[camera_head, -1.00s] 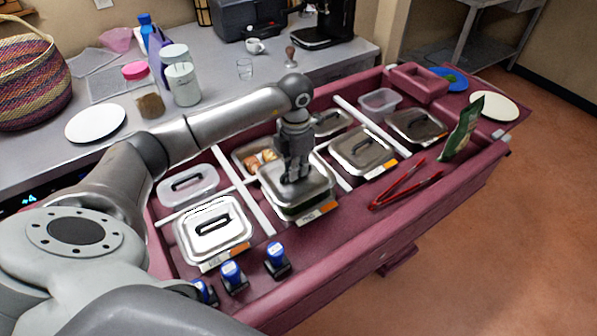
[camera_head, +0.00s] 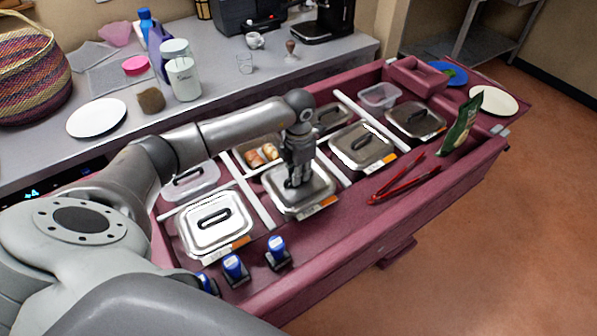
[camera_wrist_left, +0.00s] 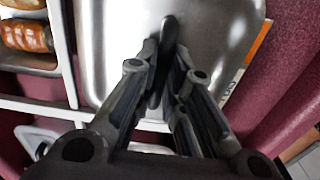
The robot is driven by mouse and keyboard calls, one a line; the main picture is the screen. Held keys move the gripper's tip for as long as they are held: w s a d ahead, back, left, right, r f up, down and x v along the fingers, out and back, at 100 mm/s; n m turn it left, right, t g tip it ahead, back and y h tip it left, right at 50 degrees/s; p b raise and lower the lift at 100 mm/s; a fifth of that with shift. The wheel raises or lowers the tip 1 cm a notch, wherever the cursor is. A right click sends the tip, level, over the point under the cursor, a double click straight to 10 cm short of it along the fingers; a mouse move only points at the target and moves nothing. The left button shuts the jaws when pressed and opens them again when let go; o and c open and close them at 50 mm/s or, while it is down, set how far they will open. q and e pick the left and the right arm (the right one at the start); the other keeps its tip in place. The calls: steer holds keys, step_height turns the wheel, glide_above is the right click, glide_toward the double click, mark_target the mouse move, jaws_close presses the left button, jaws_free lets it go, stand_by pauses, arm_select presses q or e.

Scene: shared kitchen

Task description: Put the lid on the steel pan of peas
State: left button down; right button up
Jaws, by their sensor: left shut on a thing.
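The steel lid (camera_head: 318,188) is a shiny rectangle with rounded corners and a dark handle. My left gripper (camera_head: 294,182) points down at it from above and is shut on the handle. In the left wrist view, the fingers (camera_wrist_left: 168,65) close around the dark handle on the lid (camera_wrist_left: 225,35). The lid lies level over the middle front well with the orange-and-white label (camera_head: 318,207). It covers the pan there, so the peas and most of the pan are hidden. I see no clear gap under the lid. My right gripper is out of view.
A lidded pan (camera_head: 214,222) stands to the left and another (camera_head: 361,146) to the right. Behind is an open pan of bread-like pieces (camera_head: 262,155). Red tongs (camera_head: 400,186) lie on the right front ledge; blue-topped stamps (camera_head: 277,250) stand at the left front.

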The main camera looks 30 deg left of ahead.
arm_select(q)
steer(key=shift+f, duration=0.2)
steer(key=c, duration=1.6)
jaws_free()
steer(key=shift+c, duration=0.2)
steer(key=shift+o, duration=0.7)
steer(key=shift+r+p, duration=0.35)
steer(key=shift+r, duration=0.1)
steer(key=shift+r+p, duration=0.4)
steer(key=shift+r, duration=0.05)
step_height(320, 180, up, 12)
steer(key=b, duration=0.4)
steer(key=shift+f, duration=0.2)
